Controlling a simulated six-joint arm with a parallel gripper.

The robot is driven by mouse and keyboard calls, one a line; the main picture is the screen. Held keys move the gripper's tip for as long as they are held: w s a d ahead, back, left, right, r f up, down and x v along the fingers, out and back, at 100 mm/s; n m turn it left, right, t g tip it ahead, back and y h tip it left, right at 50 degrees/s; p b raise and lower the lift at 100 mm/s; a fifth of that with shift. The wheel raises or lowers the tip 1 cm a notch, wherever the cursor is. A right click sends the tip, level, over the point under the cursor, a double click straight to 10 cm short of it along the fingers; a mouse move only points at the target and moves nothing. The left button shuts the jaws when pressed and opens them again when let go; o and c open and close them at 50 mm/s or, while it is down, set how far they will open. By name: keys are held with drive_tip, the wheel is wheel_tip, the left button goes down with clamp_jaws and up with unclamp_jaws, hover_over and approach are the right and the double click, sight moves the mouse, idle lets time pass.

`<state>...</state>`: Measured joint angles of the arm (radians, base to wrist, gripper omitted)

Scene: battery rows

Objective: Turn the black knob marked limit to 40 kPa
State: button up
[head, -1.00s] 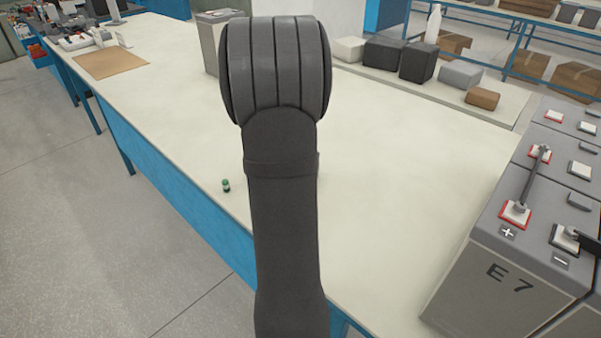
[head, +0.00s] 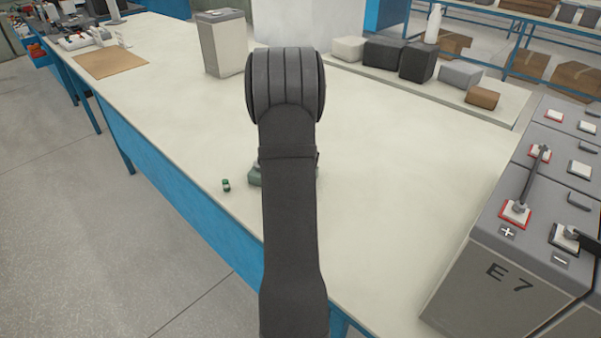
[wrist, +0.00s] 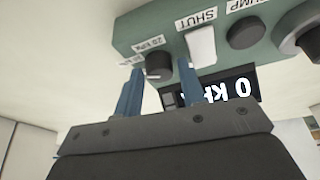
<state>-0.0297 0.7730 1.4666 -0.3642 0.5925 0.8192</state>
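A green box (wrist: 205,35) with a control panel shows in the wrist view, seen tilted. A black knob (wrist: 159,66) sits on it beside a small label that seems to read 20 kPa. A second label by it is partly hidden, so I cannot read the word limit. My gripper (wrist: 161,68) is open, with one blue finger on each side of the knob in the picture. I cannot tell whether they touch it. A dark display (wrist: 245,90) reads 0 kPa, upside down and partly covered by a finger. In the head view my arm hides most of the box (head: 254,177).
A small green item (head: 226,185) lies left of the box. Large batteries (head: 535,230) stand at the right. The bench (head: 400,170) is clear between.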

drive_tip(key=c, duration=0.7)
drive_tip(key=shift+n, duration=0.4)
drive_tip(key=n+y, duration=0.1)
drive_tip(key=n, duration=0.1)
drive_tip(key=n+y, duration=0.1)
drive_tip(key=n, duration=0.2)
drive_tip(key=shift+d+t, duration=0.2)
drive_tip(key=shift+t, duration=0.1)
drive_tip(key=n+y, duration=0.1)
drive_tip(key=n, duration=0.2)
drive_tip(key=n+y, duration=0.1)
drive_tip(key=n, duration=0.2)
drive_tip(key=shift+d+g, duration=0.1)
drive_tip(key=shift+g, duration=0.3)
